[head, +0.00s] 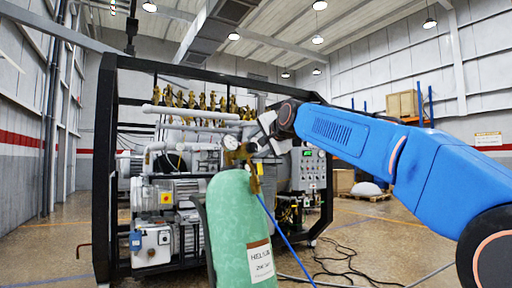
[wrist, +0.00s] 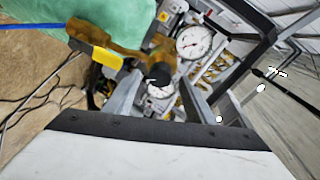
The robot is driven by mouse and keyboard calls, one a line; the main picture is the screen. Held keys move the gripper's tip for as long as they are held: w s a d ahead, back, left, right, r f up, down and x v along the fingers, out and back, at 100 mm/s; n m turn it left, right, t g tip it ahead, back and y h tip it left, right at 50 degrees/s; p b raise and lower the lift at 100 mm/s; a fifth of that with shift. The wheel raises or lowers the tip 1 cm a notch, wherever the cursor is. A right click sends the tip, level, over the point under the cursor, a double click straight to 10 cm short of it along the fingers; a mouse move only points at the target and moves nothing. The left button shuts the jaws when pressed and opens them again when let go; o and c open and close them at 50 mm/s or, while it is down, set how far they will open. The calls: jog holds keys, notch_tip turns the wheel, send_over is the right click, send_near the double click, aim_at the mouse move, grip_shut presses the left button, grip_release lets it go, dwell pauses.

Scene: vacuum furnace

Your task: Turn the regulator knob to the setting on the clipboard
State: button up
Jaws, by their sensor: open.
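A green helium cylinder (head: 240,225) stands in front of the furnace frame, with a brass regulator (head: 250,165) and a round gauge (head: 231,143) on top. In the wrist view the brass regulator body (wrist: 122,52) carries a black knob (wrist: 158,75). A white-faced gauge (wrist: 193,42) is beside it, and a second gauge (wrist: 160,91) is partly hidden behind the knob. My gripper (wrist: 158,88) is open, with one finger on each side of the knob in the picture; I cannot tell whether they touch it. In the head view my gripper (head: 262,138) is by the regulator. I cannot identify a clipboard.
The black-framed vacuum furnace (head: 105,170) with pipes and pumps stands close behind the cylinder. A control panel (head: 308,168) is to its right. A blue hose (head: 285,240) runs down from the regulator, and dark cables (head: 335,262) lie on the floor at right.

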jog(key=v, duration=1.6)
jog(key=s+d+f+n+g+h, duration=0.15)
jog(key=s+d+f, duration=0.35)
jog(key=f, duration=0.5)
jog(key=s+d+f+n+g+h, duration=0.1)
jog(key=s+d+f+h, duration=0.1)
jog(key=s+d+f, duration=0.5)
jog(key=s+d+f+n+g+h, duration=0.15)
jog(key=d+f, duration=0.25)
jog(key=f, duration=0.8)
jog(key=s+d+f+n+g+h, duration=0.1)
jog(key=s+d+f, duration=0.2)
jog(key=s+f, duration=0.4)
jog(key=s+d+f+n+g, duration=0.1)
jog(key=s+d+f, duration=0.3)
jog(key=s+f, duration=0.4)
jog(key=s+d+f+n+g+h, duration=0.1)
jog(key=s+f, duration=0.6)
jog(key=f, duration=0.8)
jog(key=d+g, duration=0.1)
jog(key=d, duration=0.1)
jog(key=shift+s+d+n+g+h, duration=0.15)
jog(key=shift+d+n+g+h, duration=0.15)
jog(key=shift+d+g, duration=0.1)
